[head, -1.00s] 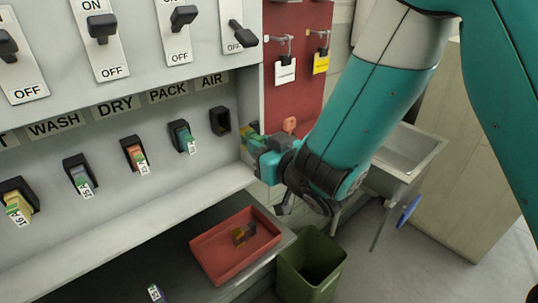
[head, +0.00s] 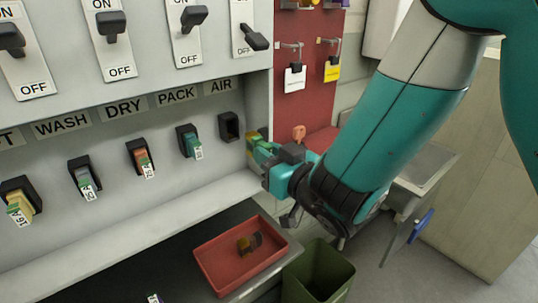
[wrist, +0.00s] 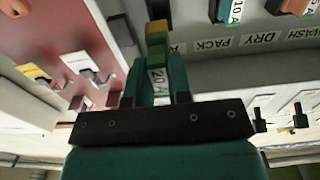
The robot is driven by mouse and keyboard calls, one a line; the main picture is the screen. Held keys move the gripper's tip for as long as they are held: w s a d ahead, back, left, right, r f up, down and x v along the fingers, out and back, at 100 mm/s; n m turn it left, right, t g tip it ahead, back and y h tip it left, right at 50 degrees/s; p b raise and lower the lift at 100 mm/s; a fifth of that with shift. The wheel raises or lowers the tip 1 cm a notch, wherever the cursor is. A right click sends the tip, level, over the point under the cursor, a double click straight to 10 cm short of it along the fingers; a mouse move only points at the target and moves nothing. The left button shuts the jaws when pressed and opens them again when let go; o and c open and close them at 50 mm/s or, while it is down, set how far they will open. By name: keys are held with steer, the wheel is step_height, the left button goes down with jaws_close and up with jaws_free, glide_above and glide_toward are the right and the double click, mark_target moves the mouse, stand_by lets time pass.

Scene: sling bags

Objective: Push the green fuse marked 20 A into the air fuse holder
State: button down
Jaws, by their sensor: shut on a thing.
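My gripper (head: 259,150) is shut on the green fuse (wrist: 159,62), which carries a white label reading 20 A and has a yellowish end pointing away from my jaws. In the head view the fuse shows as a small green and yellow piece at the jaw tips. The air fuse holder (head: 229,126) is a black, empty socket on the grey panel, under the AIR label (head: 221,84). The fuse is just right of and slightly below the holder, apart from it.
The pack holder (head: 184,135) and others to its left hold fuses. A grey ledge (head: 150,218) runs beneath. Below are a red tray (head: 215,273) with a dark and amber piece and a green bin (head: 340,283). A red board (head: 308,90) with tags stands right.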

mark_target(251, 143)
steer(key=shift+f, duration=0.1)
steer(key=shift+w+a+r+p, duration=0.25)
steer(key=shift+w+a+p, duration=0.25)
steer(key=shift+p, duration=0.4)
steer(key=p+x, duration=0.3)
steer(key=shift+d, duration=0.15)
steer(key=shift+w+a+f+p, duration=0.2)
steer(key=shift+w+a+p, duration=0.35)
steer(key=shift+p, duration=0.45)
steer(key=shift+w+d, duration=0.1)
steer(key=shift+p+x, duration=2)
steer(key=shift+p, duration=2.15)
steer(key=c, duration=1)
jaws_free()
steer(key=shift+f, duration=0.1)
